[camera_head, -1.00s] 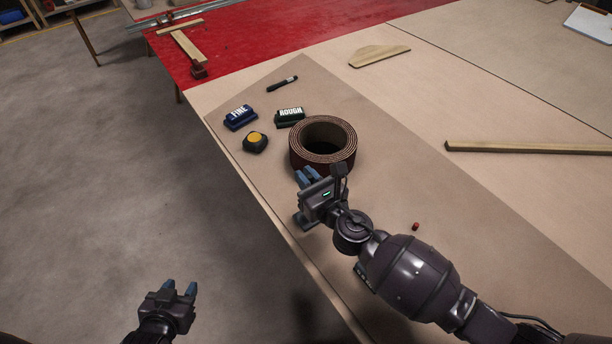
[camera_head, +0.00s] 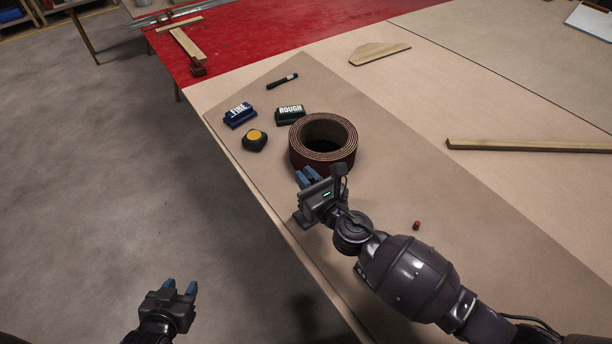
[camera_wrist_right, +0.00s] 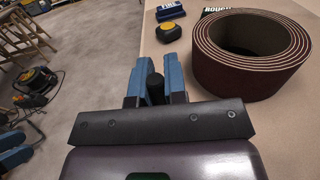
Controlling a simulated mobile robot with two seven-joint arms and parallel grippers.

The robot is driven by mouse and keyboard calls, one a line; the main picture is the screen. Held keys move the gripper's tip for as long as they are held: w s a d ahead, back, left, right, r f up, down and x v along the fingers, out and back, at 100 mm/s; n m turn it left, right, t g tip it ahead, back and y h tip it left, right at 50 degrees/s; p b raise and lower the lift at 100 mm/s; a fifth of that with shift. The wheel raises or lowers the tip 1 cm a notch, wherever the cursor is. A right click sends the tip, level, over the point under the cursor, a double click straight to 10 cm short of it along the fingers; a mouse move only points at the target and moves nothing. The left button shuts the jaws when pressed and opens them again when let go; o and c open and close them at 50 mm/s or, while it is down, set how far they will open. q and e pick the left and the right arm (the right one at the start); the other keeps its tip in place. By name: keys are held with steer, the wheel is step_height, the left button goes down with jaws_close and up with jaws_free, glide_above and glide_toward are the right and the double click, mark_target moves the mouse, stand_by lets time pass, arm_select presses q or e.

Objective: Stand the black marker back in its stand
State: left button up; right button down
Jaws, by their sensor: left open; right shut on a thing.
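My right gripper (camera_head: 307,176) is over the near edge of the table, just in front of the brown roll. Its blue fingers are shut on a dark, round-topped cylinder (camera_wrist_right: 155,88), which looks like the black marker. Only its top shows between the fingers in the right wrist view; its lower part is hidden. A slim black pen-like thing (camera_head: 282,81) with a pale band lies on the brown mat further back. I cannot make out a marker stand. My left gripper (camera_head: 181,288) is open and empty over the floor, left of the table.
The brown abrasive roll (camera_head: 323,160) stands close beyond my right gripper. A blue FINE block (camera_head: 240,116), a green ROUGH block (camera_head: 289,116) and a yellow-topped black thing (camera_head: 255,140) lie left of it. A small red thing (camera_head: 416,225) lies right of my arm.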

steer(key=shift+f, duration=0.2)
stand_by(0.6)
steer(key=c, duration=1.1)
jaws_free()
steer(key=shift+s, duration=0.1)
steer(key=v, duration=1)
steer(key=shift+s+d, duration=0.25)
